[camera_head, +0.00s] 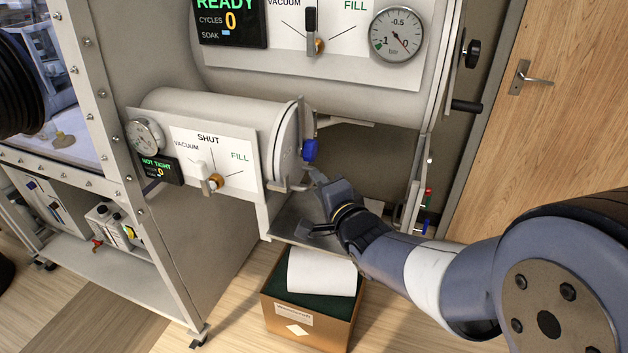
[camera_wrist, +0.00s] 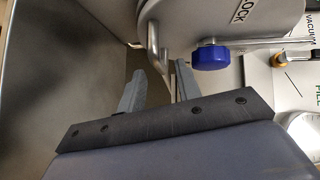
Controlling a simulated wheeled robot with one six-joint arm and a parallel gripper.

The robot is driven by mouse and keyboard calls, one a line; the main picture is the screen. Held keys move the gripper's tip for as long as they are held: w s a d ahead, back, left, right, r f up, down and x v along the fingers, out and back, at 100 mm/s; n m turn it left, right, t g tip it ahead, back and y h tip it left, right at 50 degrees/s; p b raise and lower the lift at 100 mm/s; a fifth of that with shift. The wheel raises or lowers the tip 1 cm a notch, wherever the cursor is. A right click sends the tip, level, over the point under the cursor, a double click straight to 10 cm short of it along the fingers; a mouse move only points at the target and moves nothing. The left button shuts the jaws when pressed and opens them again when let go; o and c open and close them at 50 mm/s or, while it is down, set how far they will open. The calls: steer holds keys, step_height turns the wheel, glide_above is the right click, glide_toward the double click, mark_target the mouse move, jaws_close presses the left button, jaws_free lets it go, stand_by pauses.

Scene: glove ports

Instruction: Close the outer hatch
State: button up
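The outer hatch (camera_head: 287,142) is a grey round door at the right end of the small cylinder (camera_head: 220,112). It lies against or very near the cylinder's rim; I cannot tell whether a gap remains. It carries a blue knob (camera_head: 310,150) on a bar and a bent metal handle (camera_head: 292,187) low down. In the wrist view the hatch face (camera_wrist: 222,18) reads LOCK, with the blue knob (camera_wrist: 211,55) and the handle (camera_wrist: 154,45). My gripper (camera_wrist: 158,82) is open, its fingers apart just short of the handle, with nothing visibly held.
The panel (camera_head: 213,160) reads SHUT, and its display (camera_head: 161,169) reads NOT TIGHT. A larger cylinder (camera_head: 330,90) hangs above. A metal shelf (camera_head: 300,226) lies below my gripper, over a cardboard box (camera_head: 312,318). A wooden door (camera_head: 560,110) stands at right.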

steer(key=f+v, duration=0.1)
steer(key=v, duration=0.5)
steer(key=shift+s+r+p, duration=0.3)
steer(key=shift+s+r, duration=0.05)
steer(key=shift+r, duration=0.15)
steer(key=shift+d, duration=0.1)
steer(key=x, duration=1.1)
steer(key=shift+d+r+b, duration=0.1)
steer(key=shift+b, duration=0.2)
steer(key=shift+s+d, duration=0.1)
steer(key=shift+s, duration=0.05)
